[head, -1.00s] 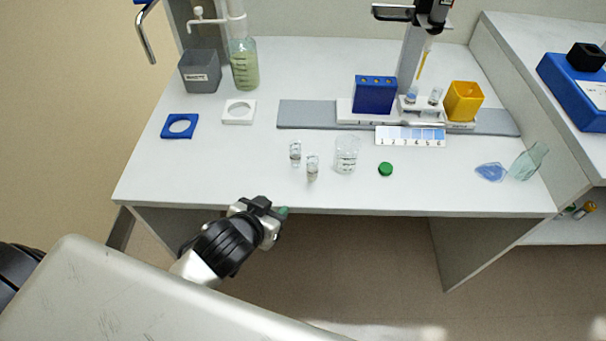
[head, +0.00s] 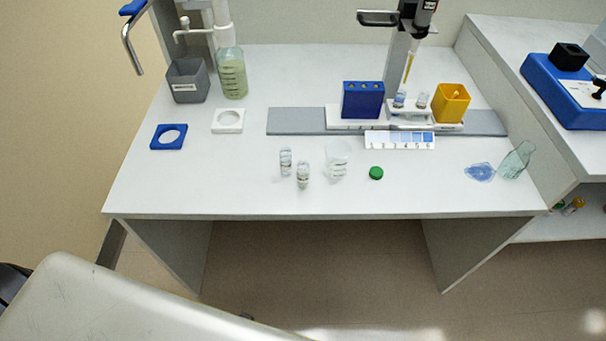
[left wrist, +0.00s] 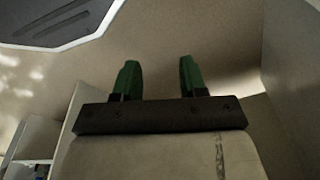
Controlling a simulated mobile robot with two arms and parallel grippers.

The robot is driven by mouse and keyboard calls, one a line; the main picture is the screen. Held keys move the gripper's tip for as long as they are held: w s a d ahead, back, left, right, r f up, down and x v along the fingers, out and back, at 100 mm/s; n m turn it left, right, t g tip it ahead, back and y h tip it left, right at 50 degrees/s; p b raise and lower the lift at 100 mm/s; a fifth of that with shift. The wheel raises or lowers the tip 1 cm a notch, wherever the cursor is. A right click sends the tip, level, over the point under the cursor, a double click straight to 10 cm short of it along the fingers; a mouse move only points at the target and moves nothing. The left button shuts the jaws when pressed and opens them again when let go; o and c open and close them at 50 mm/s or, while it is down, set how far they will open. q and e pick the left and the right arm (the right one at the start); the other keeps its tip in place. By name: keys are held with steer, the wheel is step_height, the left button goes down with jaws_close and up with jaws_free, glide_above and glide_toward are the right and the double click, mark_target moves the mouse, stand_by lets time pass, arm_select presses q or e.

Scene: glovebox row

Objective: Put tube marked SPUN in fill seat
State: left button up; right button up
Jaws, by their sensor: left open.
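Two small clear tubes stand on the front middle of the white table, one at the back left (head: 286,161) and one at the front right (head: 303,174). Two more small tubes, one left (head: 400,99) and one right (head: 422,99), sit in a white holder (head: 412,119) under the pipette stand. No SPUN marking is legible on any tube, and I cannot tell which place is the fill seat. My left gripper (left wrist: 158,80) shows in the left wrist view with its green-tipped fingers apart and nothing between them. It is out of the head view. My right gripper is not in view.
Near the tubes are a clear beaker (head: 337,163) and a green cap (head: 376,173). Blue glass pieces (head: 480,172) and a broken bottle (head: 517,160) lie at the right. A blue block (head: 362,100) and yellow bin (head: 451,103) stand behind. The table's front left is clear.

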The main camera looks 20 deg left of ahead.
arm_select(q)
steer(key=s+a+f, duration=0.2)
steer(key=s+f, duration=0.6)
steer(key=s, duration=0.1)
steer(key=w+d+r, duration=0.3)
steer(key=w+r, duration=1)
steer(key=r, duration=0.3)
steer(key=w+d+r+m+t+h+p, duration=0.1)
steer(key=w+d+r+m, duration=0.1)
steer(key=r, duration=1)
steer(key=w+d+r+m+t+h+p, duration=0.1)
steer(key=w+r+m, duration=0.1)
steer(key=r, duration=0.9)
steer(key=w+d+r+m+h, duration=0.2)
steer(key=w+d+r+m, duration=0.2)
steer(key=w+d+m, duration=0.5)
steer(key=m+g+y, duration=0.4)
steer(key=m, duration=2)
glide_toward(303, 172)
steer(key=w+f, duration=0.2)
step_height(303, 172, down, 4)
steer(key=shift+a+f+b, duration=0.1)
steer(key=shift+f+b, duration=0.1)
steer(key=shift+b, duration=0.15)
steer(key=f, duration=0.5)
steer(key=shift+s+f, duration=0.3)
